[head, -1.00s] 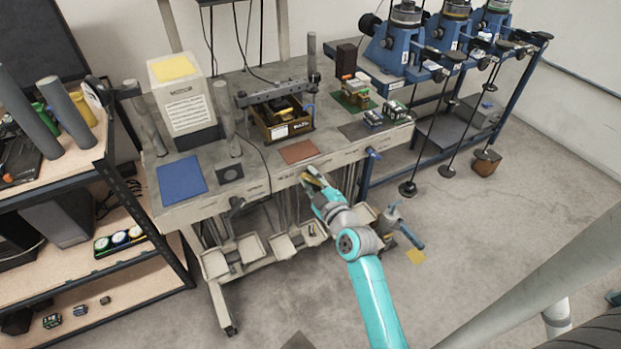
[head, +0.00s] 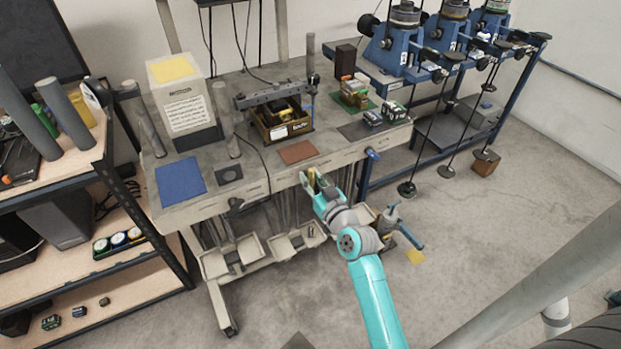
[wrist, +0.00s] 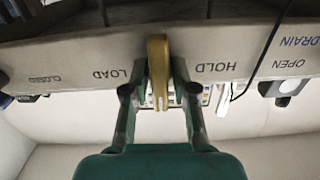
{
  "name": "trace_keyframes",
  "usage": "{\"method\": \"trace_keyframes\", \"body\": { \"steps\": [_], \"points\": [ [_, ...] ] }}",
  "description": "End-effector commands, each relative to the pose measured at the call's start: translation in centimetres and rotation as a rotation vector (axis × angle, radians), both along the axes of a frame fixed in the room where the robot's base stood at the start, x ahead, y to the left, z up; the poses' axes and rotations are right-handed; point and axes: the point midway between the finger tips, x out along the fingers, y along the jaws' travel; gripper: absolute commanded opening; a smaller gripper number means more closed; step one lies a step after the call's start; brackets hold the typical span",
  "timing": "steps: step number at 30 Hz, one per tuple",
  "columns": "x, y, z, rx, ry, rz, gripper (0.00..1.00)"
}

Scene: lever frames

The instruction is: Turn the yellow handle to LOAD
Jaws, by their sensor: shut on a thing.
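The yellow handle (wrist: 158,62) is on the front edge of the grey bench. In the wrist view it points straight along the picture, between the printed words LOAD (wrist: 111,74) on its left and HOLD (wrist: 216,67) on its right. My gripper (wrist: 159,78) has one finger on each side of the handle and is shut on it. In the head view my gripper (head: 314,183) is at the bench's front edge, with the yellow handle (head: 311,175) showing between its fingers. The handle's pivot is not clear.
Other labels, CLOSED (wrist: 45,79), OPEN (wrist: 288,64) and DRAIN (wrist: 300,41), run along the same edge. A blue-handled valve (head: 373,153) is to the right. Open floor lies in front.

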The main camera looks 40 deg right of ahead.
Motion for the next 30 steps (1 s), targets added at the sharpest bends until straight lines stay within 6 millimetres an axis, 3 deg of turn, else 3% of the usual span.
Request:
{"method": "trace_keyframes", "body": {
  "steps": [18, 30],
  "points": [
    [-0.09, -0.23, -0.22, 0.530, -0.149, 0.000, 0.00],
    [-0.12, -0.30, -0.29, 0.706, -0.200, 0.000, 0.00]
  ]
}}
